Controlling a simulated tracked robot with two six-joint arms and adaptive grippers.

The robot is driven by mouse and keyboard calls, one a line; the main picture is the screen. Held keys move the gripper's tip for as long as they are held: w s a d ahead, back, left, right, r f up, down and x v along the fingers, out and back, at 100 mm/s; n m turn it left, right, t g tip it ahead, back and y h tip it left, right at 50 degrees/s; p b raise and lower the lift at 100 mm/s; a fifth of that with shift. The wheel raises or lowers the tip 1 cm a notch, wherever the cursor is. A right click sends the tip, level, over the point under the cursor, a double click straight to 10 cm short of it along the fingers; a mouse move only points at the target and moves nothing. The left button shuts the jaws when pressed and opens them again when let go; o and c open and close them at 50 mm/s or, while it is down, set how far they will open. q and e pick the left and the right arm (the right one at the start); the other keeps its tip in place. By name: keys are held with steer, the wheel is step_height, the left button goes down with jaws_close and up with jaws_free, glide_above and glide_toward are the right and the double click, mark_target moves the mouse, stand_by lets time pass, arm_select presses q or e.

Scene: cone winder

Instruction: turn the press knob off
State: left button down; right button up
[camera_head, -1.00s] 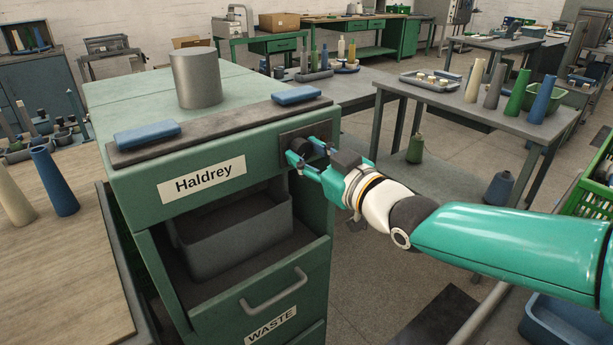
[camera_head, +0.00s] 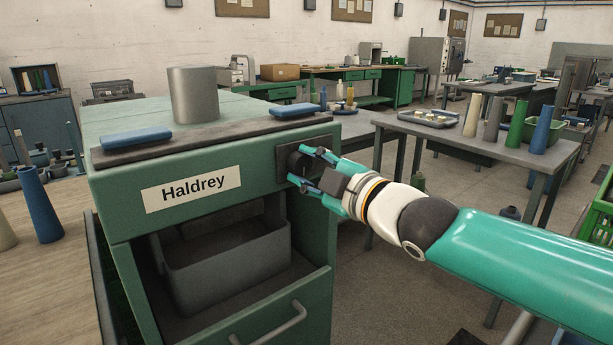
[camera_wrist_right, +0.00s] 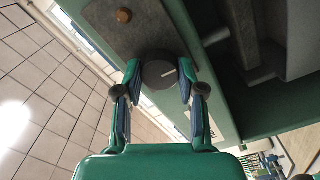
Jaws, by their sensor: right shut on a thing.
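The press knob (camera_wrist_right: 160,72) is a dark round knob with a pale pointer line, on a grey plate (camera_wrist_right: 117,38) on the green press (camera_head: 200,148) labelled Haldrey. In the head view the knob (camera_head: 297,159) is partly hidden by my gripper. My right gripper (camera_head: 304,167) is at the plate, its fingers on either side of the knob. In the right wrist view my right gripper (camera_wrist_right: 160,84) is shut on the knob, one finger at each side of its rim. The pointer line slants towards the right finger. My left gripper is not in view.
Two blue pads (camera_head: 136,137) (camera_head: 298,110) and a grey cylinder (camera_head: 194,94) are on top of the press. Below is an open bay with a grey bin (camera_head: 225,252). A table (camera_head: 480,138) with cones stands at the right. A small brown button (camera_wrist_right: 124,15) is on the knob's plate.

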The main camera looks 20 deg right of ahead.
steer(key=shift+a+f+n, duration=0.15)
steer(key=shift+f+n, duration=0.1)
steer(key=shift+n, duration=0.15)
steer(key=o, duration=1.1)
steer(key=shift+r, duration=0.1)
steer(key=shift+o, duration=0.2)
steer(key=shift+s+r, duration=0.1)
steer(key=shift+s+d, duration=0.2)
steer(key=shift+s, duration=0.05)
steer(key=v, duration=1.1)
steer(key=shift+s, duration=0.15)
